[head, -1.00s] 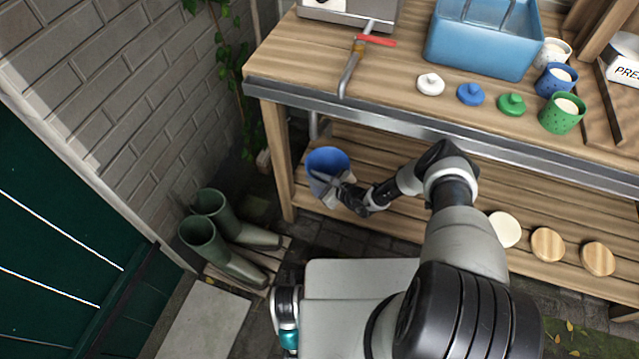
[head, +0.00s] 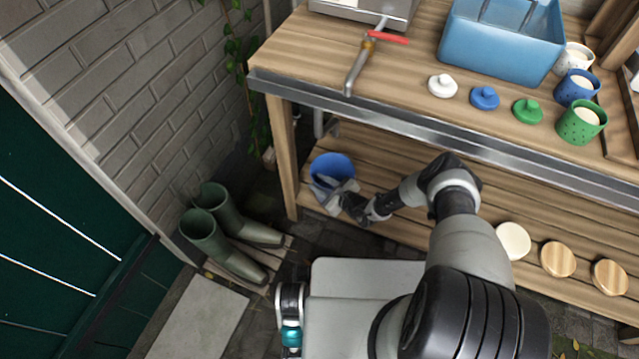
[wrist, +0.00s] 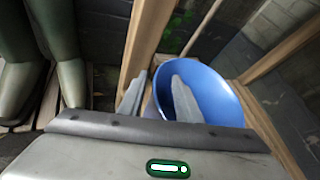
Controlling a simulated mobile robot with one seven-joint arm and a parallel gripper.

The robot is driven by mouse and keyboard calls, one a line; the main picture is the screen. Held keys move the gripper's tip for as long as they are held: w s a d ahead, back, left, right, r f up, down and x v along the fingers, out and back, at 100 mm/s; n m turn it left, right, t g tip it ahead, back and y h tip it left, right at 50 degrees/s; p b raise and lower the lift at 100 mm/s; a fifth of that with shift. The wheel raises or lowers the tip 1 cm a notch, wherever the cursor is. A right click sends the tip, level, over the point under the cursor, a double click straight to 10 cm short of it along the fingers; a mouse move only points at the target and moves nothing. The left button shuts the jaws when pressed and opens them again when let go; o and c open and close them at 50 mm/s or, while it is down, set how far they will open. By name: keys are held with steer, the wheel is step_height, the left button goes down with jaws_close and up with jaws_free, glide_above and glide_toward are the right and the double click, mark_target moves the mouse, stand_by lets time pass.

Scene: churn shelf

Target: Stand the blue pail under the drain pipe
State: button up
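The blue pail (head: 333,167) is at the left end of the lower shelf, beside the table's left front leg, mouth up. A short grey pipe (head: 318,124) hangs under the tabletop just behind it; I cannot tell whether the pail is exactly below its end. A metal pipe with a red handle (head: 358,68) reaches the tabletop's front edge. My gripper (head: 335,188) is at the pail's near side. In the wrist view my gripper (wrist: 158,85) has its fingers apart, one in front of the pail's inside (wrist: 215,85), one outside its rim. Its base is hidden.
The wooden lower shelf (head: 400,170) has several round discs at its right. Green boots (head: 220,235) stand on slats at left, by the brick wall. The tabletop (head: 300,55) above carries a blue basin (head: 500,45), small lids and cups.

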steer(key=shift+s+d+r+p, duration=0.15)
steer(key=shift+r+p, duration=0.1)
steer(key=shift+p, duration=0.1)
steer(key=p+v, duration=0.7)
steer(key=v, duration=0.4)
steer(key=shift+d+p, duration=0.25)
steer(key=shift+p, duration=0.05)
steer(key=shift+s, duration=0.1)
steer(key=shift+c, duration=0.4)
